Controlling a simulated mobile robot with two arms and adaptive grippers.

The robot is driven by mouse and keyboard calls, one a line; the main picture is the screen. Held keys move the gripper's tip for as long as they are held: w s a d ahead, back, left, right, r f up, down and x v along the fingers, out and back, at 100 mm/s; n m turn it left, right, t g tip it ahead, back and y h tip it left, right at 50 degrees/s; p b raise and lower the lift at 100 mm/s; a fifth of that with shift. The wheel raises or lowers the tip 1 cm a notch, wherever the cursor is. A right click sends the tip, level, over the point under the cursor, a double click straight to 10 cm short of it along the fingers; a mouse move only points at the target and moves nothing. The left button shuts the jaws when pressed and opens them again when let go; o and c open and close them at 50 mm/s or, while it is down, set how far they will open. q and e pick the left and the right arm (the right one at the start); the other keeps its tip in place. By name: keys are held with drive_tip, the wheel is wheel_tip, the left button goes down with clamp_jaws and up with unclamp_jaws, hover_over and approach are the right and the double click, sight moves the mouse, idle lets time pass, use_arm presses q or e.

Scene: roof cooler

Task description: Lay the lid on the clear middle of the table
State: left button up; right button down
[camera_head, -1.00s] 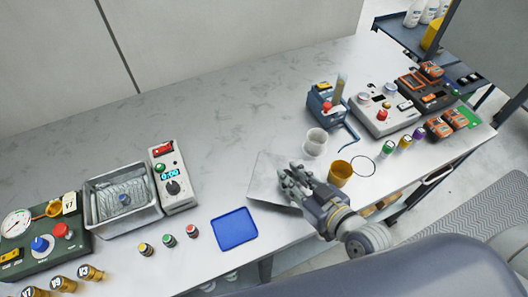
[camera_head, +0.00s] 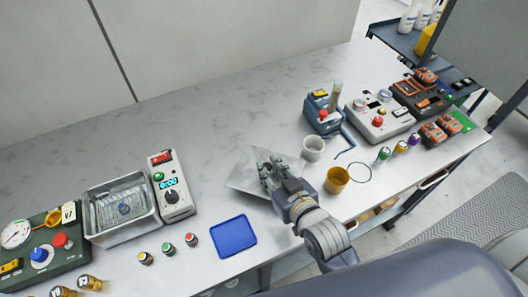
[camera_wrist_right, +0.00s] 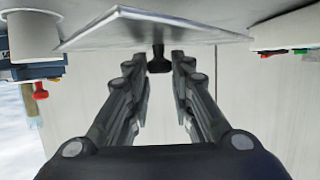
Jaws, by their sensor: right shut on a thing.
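The lid (camera_head: 244,177) is a flat grey plate over the middle front of the table (camera_head: 230,115) in the head view. The right wrist view shows its plate (camera_wrist_right: 150,29) with a dark knob (camera_wrist_right: 158,63) between my fingertips. My right gripper (camera_head: 272,171) is shut on the lid by this knob and covers part of the plate in the head view. The plate is close to the tabletop; I cannot tell if it touches. My left gripper is not in view.
A blue tray (camera_head: 233,237) lies in front and left of the lid. A white cup (camera_head: 313,148) and a yellow cup (camera_head: 337,180) stand to its right. A metal basin (camera_head: 145,222) and timer box (camera_head: 172,190) are left. The table behind the lid is clear.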

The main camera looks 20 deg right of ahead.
sight(266, 157)
drive_tip(key=w, duration=0.2)
drive_tip(key=w+p, duration=0.1)
drive_tip(key=w, duration=0.5)
drive_tip(key=shift+d+f, duration=0.2)
drive_tip(key=shift+f, duration=0.05)
drive_tip(key=shift+f+p, duration=0.45)
drive_tip(key=shift+f, duration=1.35)
drive_tip(key=c, duration=1.4)
unclamp_jaws()
drive_tip(key=shift+s, duration=0.1)
drive_tip(key=b+v, duration=0.1)
drive_tip(key=v, duration=0.9)
drive_tip(key=shift+s+d, duration=0.1)
drive_tip(key=shift+s, duration=0.25)
drive_tip(key=shift+s+d+r, duration=0.15)
drive_tip(key=shift+s+r, duration=0.2)
drive_tip(key=shift+s, duration=0.2)
